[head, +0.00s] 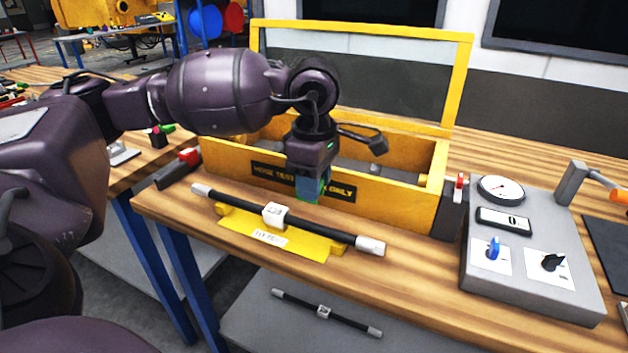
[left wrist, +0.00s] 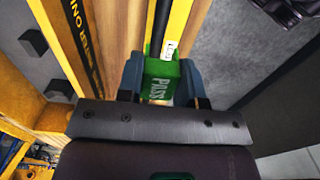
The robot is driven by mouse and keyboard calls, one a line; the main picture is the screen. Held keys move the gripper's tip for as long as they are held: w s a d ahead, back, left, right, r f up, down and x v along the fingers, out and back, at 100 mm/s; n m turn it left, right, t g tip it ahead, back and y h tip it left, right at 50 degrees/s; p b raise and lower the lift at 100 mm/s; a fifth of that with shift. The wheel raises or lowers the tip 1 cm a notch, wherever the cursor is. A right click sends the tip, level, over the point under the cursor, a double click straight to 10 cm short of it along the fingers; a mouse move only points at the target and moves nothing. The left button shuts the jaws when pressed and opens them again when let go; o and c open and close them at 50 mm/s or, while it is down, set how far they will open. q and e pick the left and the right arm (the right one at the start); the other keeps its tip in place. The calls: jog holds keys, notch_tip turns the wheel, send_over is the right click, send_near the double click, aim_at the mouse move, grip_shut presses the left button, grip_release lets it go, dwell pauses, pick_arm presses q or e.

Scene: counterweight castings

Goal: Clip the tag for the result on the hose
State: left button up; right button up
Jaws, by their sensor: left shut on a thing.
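My left gripper (head: 311,190) points down just in front of the yellow test box and behind the hose. It is shut on a green tag marked PASS (left wrist: 160,82), held between its fingers in the left wrist view. The hose (head: 318,230) is black with white end fittings and a white label block, and lies across a yellow cradle (head: 280,238). In the left wrist view the hose (left wrist: 160,28) shows beyond the tag; whether they touch I cannot tell. My right gripper is out of view.
The yellow box (head: 395,205) stands behind the hose with its framed lid open. A grey gauge panel (head: 530,285) with knobs stands at the right. Another hose (head: 345,319) lies on the lower shelf. Bench space in front of the panel is narrow.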

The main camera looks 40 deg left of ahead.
aim_at(314, 224)
pick_arm(q)
jog(key=shift+f+b, duration=0.35)
jog(key=shift+f, duration=0.6)
jog(key=shift+f+b, duration=0.5)
jog(key=shift+f, duration=1.3)
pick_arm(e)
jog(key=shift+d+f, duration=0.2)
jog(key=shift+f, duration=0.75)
pick_arm(q)
jog(key=shift+f+b, duration=0.65)
jog(key=shift+f, duration=0.6)
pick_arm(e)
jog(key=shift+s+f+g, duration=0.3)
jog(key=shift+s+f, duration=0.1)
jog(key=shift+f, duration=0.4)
pick_arm(q)
jog(key=o, duration=0.8)
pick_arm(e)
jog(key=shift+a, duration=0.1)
pick_arm(q)
jog(key=shift+r+p, duration=1.25)
jog(key=shift+r, duration=2.3)
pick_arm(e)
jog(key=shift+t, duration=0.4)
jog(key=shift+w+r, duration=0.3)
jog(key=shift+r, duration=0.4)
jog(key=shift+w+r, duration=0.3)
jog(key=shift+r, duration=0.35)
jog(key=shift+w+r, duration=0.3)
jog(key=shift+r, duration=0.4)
